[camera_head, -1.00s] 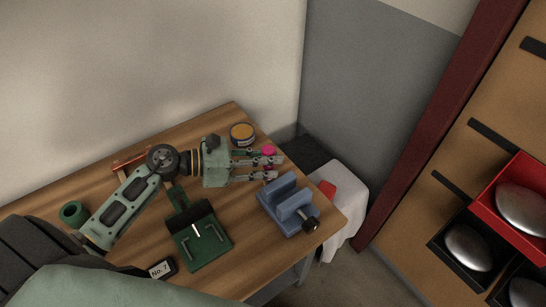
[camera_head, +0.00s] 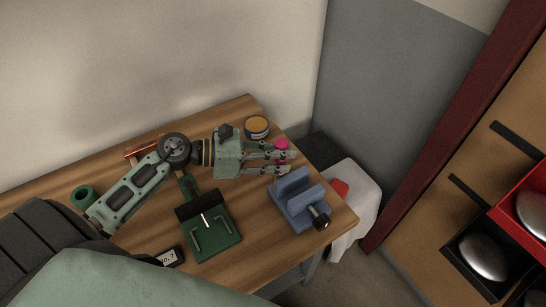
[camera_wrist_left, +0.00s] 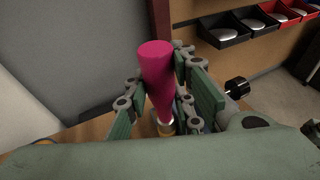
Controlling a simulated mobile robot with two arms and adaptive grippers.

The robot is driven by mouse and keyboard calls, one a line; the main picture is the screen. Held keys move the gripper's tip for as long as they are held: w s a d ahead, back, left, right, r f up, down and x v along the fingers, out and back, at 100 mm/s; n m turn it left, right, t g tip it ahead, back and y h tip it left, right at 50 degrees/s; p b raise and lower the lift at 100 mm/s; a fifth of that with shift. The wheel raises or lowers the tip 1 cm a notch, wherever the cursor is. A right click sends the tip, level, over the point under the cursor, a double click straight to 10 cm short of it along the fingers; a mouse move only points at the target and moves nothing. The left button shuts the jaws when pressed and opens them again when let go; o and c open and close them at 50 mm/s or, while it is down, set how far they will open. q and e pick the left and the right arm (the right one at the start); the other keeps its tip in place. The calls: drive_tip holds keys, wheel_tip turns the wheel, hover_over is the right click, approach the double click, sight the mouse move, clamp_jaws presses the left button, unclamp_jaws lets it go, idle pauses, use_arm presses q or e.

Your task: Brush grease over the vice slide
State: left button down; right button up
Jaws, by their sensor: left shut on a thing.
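My left gripper (camera_head: 284,161) is shut on a brush with a magenta handle (camera_wrist_left: 157,75). The handle stands upright between the fingers in the left wrist view, and its top shows as a pink spot (camera_head: 282,144) in the head view. A metal-coloured band (camera_wrist_left: 166,128) shows at its lower end; the bristles are hidden. The blue vice (camera_head: 297,205) stands at the table's right end, just in front of the gripper and apart from it in the head view. An open tin with orange-brown contents (camera_head: 257,127), perhaps the grease, stands behind the gripper.
A green stand with a black block (camera_head: 215,240) lies in front of my left arm. A green ring-shaped thing (camera_head: 82,195) and a "No. 7" sign (camera_head: 171,257) are on the wooden table (camera_head: 265,255). A white-covered stand (camera_head: 352,185) is beyond the right edge.

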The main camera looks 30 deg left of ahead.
use_arm(q)
drive_tip(key=w+d+b, duration=0.1)
drive_tip(key=w+d, duration=0.2)
drive_tip(key=w, duration=0.2)
drive_tip(key=shift+w, duration=0.15)
use_arm(e)
drive_tip(key=shift+a+f, duration=0.2)
drive_tip(key=shift+f, duration=0.45)
use_arm(q)
drive_tip(key=shift+d, duration=0.1)
wheel_tip(320, 180, up, 9)
drive_tip(key=p, duration=0.6)
use_arm(e)
wheel_tip(320, 180, up, 6)
drive_tip(key=d, duration=0.1)
drive_tip(key=shift+d+r, duration=0.2)
drive_tip(key=shift+d, duration=0.1)
